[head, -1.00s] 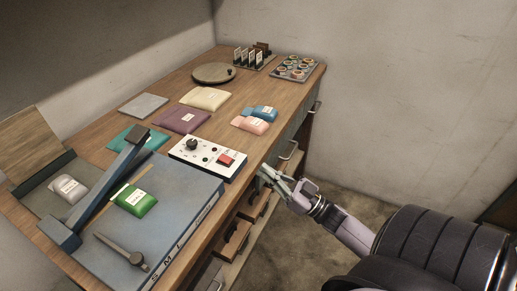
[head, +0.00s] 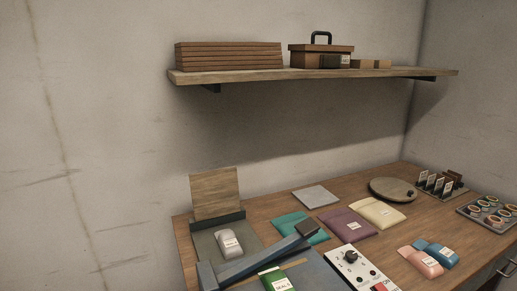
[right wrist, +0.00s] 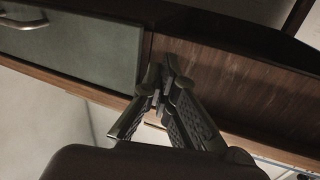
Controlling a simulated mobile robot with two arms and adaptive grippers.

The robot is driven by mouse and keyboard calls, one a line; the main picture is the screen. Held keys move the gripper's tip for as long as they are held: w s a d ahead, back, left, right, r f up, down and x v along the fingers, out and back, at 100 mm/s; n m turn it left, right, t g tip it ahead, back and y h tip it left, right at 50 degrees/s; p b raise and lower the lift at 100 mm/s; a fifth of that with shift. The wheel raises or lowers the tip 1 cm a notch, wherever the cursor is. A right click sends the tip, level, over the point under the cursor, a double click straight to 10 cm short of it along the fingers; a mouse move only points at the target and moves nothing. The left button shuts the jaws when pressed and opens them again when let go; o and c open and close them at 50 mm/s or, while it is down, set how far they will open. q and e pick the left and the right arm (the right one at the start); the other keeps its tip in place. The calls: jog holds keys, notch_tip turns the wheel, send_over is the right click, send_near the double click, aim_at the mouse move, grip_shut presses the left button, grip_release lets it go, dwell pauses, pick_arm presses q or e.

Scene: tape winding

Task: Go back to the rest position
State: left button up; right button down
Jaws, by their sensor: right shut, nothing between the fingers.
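My right gripper (right wrist: 163,80) shows in the right wrist view, shut and empty, its fingertips together. It is in front of the desk's side, near a grey-green drawer front (right wrist: 75,55) with a metal handle and a brown wood panel (right wrist: 235,65). I cannot tell whether it touches the desk. Neither gripper shows in the head view now. The desk top (head: 290,215) fills the lower right of the head view. My left gripper is not in any frame.
A wall shelf (head: 300,73) above the desk holds stacked boards (head: 228,56) and a handled box (head: 320,58). The desk carries a blue machine with a bar (head: 260,257), a white control box (head: 352,268), coloured packets (head: 377,212), a round disc (head: 392,190) and a ring tray (head: 488,212).

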jog(key=s+a+f+g+h, duration=0.15)
jog(key=s+f+g, duration=0.35)
jog(key=f, duration=0.7)
jog(key=s+a+f+g+h, duration=0.1)
jog(key=s+a+f+g, duration=0.35)
jog(key=f, duration=0.75)
jog(key=s+a+f+g, duration=0.2)
jog(key=s+f, duration=0.3)
jog(key=s, duration=0.3)
jog(key=s+a+f+n+g, duration=0.1)
jog(key=s+a+f+g, duration=0.2)
jog(key=s, duration=0.6)
jog(key=s+a+f+n+g, duration=0.1)
jog(key=s+a+f, duration=0.3)
jog(key=s, duration=0.5)
notch_tip(320, 180, down, 3)
jog(key=shift+a+r+g, duration=0.2)
jog(key=shift+a+g, duration=0.2)
jog(key=shift+g, duration=0.45)
